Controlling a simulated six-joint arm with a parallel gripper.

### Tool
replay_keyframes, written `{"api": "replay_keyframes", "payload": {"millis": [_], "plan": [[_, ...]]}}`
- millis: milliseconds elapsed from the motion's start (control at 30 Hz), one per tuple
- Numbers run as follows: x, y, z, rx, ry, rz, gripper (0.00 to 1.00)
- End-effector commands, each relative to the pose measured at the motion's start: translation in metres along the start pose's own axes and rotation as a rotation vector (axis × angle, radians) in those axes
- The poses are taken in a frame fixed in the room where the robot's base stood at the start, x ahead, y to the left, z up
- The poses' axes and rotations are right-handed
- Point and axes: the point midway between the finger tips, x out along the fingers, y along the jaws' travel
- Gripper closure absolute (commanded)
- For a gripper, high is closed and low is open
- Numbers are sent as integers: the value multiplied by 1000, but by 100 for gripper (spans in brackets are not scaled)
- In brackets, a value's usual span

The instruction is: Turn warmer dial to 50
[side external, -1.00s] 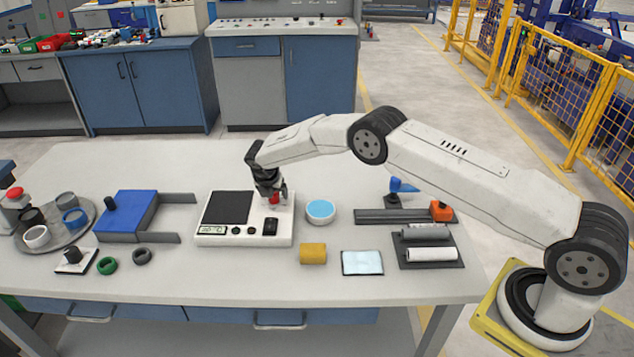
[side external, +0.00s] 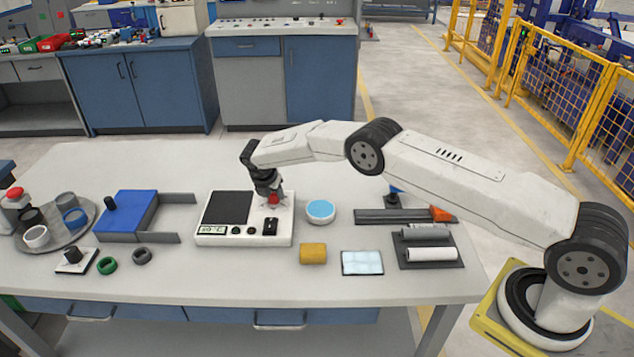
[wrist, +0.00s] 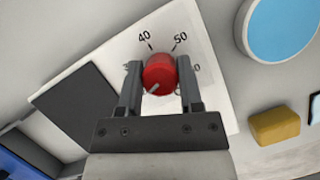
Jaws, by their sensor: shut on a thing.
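The white warmer (side external: 215,240) stands mid-table with a dark square plate and a small display ending in °C; its digits are too small to read surely. Its red dial (side external: 273,198) is at the right rear of its top, and it also shows in the wrist view (wrist: 160,72). The dial's pale pointer mark faces lower left in the wrist view, away from the printed 40 and 50 above it. Other numbers are partly hidden by the fingers. My gripper (wrist: 158,70) is shut on the red dial, one finger on each side.
A round dish with a blue top (side external: 320,210) stands close right of the warmer. A yellow block (side external: 313,253) and a pale blue pad (side external: 362,262) lie in front right. A blue box with grey rails (side external: 127,211) is to the left.

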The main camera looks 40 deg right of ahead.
Motion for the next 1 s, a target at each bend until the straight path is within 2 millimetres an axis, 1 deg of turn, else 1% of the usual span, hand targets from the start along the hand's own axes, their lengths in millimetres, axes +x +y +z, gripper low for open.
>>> {"api": "replay_keyframes", "payload": {"millis": [200, 433, 833, 867, 900, 967, 1000], "plan": [[1, 0, 0, 109, -1, -44, 100], [1, 0, 1, 192, -2, -77, 100], [1, -1, 0, 212, -1, -87, 100], [1, -1, 0, 212, -1, -87, 51], [1, -1, 0, 212, -1, -87, 38], [1, -1, 0, 212, -1, -87, 19], [1, -1, 0, 212, -1, -87, 19]]}}
